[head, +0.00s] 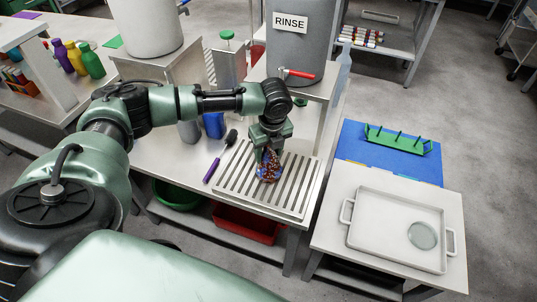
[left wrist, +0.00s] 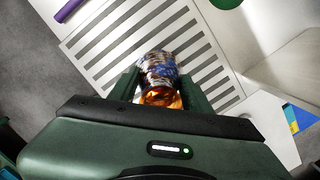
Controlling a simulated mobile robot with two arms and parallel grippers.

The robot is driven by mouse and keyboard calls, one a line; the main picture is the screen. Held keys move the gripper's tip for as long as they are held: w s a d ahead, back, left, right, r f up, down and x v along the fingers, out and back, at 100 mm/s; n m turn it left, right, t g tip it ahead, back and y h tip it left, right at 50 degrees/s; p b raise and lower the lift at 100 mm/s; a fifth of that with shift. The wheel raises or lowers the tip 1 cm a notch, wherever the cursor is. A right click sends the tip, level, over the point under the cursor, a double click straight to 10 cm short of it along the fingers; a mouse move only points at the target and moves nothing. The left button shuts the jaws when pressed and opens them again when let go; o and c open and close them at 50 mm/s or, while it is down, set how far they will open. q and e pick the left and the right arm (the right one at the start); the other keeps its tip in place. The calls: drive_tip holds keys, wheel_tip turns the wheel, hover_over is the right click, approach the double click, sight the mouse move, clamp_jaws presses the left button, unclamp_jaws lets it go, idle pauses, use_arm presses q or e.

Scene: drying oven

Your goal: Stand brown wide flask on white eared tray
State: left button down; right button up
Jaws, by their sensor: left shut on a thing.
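The brown wide flask (head: 268,171) is over the slatted drain rack (head: 228,188) in the head view. It is brown with a mottled blue and white pattern, and its lower part shows amber in the left wrist view (left wrist: 160,75). My left gripper (head: 269,156) reaches down from above and is shut on the flask. I cannot tell whether the flask touches the rack. The white eared tray (head: 360,222) lies on the low table at the right, with a handle at each side. A round clear glass dish (head: 422,236) sits in its right part. My right gripper is not in view.
A blue mat with a green peg rack (head: 397,140) lies behind the tray. A grey RINSE tank (head: 300,45) with a red tap lever (head: 298,74) stands behind the drain rack. A purple-handled brush (head: 218,160) lies left of the rack. The tray's left part is clear.

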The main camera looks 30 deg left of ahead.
use_arm(q)
drive_tip(key=r, duration=0.2)
drive_tip(key=shift+s+d+r, duration=0.1)
drive_tip(key=shift+s+r, duration=0.3)
drive_tip(key=s+d+b, duration=0.1)
drive_tip(key=s+d, duration=0.3)
drive_tip(key=s, duration=1.2)
drive_tip(key=shift+s+b, duration=0.35)
drive_tip(key=shift+b, duration=0.05)
